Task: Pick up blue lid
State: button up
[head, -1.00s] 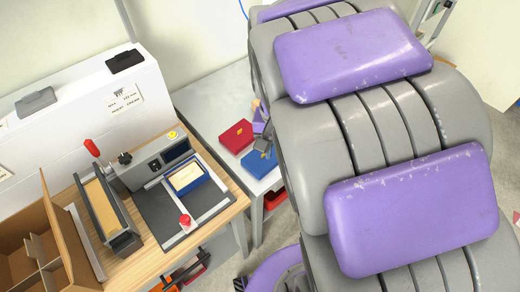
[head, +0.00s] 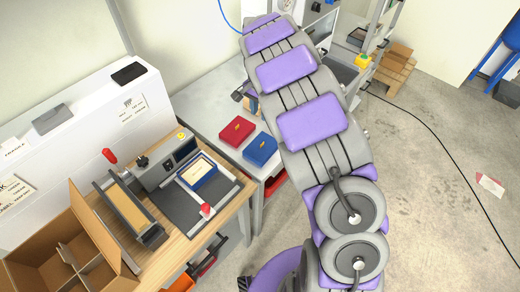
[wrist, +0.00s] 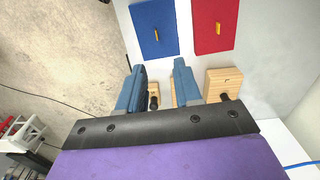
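The blue lid (head: 261,149) lies flat on the grey-white table beside my arm, with a small yellow handle on top. In the wrist view the blue lid (wrist: 155,27) is at the top centre, beyond my fingertips. My gripper (wrist: 159,68) has two blue-grey fingers spread apart with nothing held between them. In the head view my gripper (head: 244,97) is partly hidden by my arm, farther back than the lid. A red lid (head: 237,131) lies just left of the blue one, and shows at the right in the wrist view (wrist: 215,25).
Wooden pieces (wrist: 222,84) stand on the table behind my fingers. At left, a wooden bench carries a sealing machine (head: 165,165) with a blue box (head: 199,173) and an open cardboard box (head: 70,245). Open floor (head: 430,200) lies to the right.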

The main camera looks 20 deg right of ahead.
jog(key=d+f, duration=0.2)
jog(key=d, duration=0.1)
jog(key=b, duration=0.2)
send_over(260, 147)
jog(key=w, duration=0.1)
jog(key=f, duration=0.9)
jog(key=shift+a+f, duration=0.1)
jog(key=shift+a, duration=0.3)
jog(key=d+f, duration=0.1)
jog(key=f, duration=0.1)
jog(key=d+f+b, duration=0.1)
jog(key=d+f, duration=0.1)
jog(key=shift+s+d, duration=0.1)
jog(key=shift+d, duration=0.05)
jog(key=shift+a+f, duration=1)
jog(key=shift+a, duration=0.35)
jog(key=shift+c, duration=0.3)
jog(key=shift+d+r, duration=0.1)
jog(key=shift+d, duration=1)
grip_shut()
jog(key=shift+a, duration=0.9)
